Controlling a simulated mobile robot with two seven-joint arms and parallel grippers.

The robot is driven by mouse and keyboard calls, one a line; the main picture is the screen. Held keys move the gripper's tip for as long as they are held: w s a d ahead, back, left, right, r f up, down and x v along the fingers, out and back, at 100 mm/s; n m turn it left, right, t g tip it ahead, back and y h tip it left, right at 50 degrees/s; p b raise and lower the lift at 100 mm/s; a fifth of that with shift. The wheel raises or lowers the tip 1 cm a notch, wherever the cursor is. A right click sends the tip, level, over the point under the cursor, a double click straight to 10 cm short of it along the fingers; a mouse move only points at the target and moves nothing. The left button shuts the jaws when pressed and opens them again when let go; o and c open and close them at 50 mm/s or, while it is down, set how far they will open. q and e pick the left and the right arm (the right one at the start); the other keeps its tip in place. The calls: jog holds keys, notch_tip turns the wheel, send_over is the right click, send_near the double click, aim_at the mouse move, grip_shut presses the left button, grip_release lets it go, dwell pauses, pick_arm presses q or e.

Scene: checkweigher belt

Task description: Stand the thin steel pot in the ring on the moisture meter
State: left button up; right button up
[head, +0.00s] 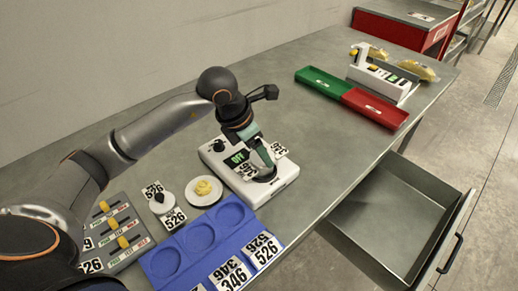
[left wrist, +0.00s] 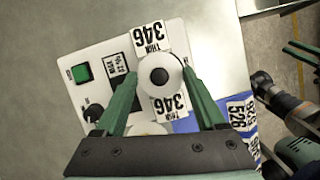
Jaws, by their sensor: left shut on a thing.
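The thin steel pot shows from above in the left wrist view (left wrist: 160,75) as a pale round rim with a dark centre, with "THIN 346" labels on two sides. My left gripper (head: 265,160) is shut on it, one green finger on each side. They are over the front end of the white moisture meter (head: 285,181), whose display reads OFF. A dark round part, seemingly the ring (head: 266,178), shows just under the fingertips. Pot and fingers hide most of it, so I cannot tell whether the pot rests in it. My right gripper seems partly visible at the wrist view's right edge.
A blue tray (head: 187,241) with round recesses stands front left of the meter. Beside it are a white dish with yellow contents (head: 204,191) and a slider panel (head: 113,233). Green (head: 323,82) and red (head: 375,107) trays lie back right. An open drawer (head: 400,207) juts out.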

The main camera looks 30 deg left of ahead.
dwell(0.6)
pick_arm(q)
jog(key=o, duration=1.3)
jog(key=shift+c, duration=0.2)
jog(key=shift+r, duration=0.1)
jog(key=shift+r+p, duration=2.25)
jog(key=shift+r, duration=1.2)
grip_shut()
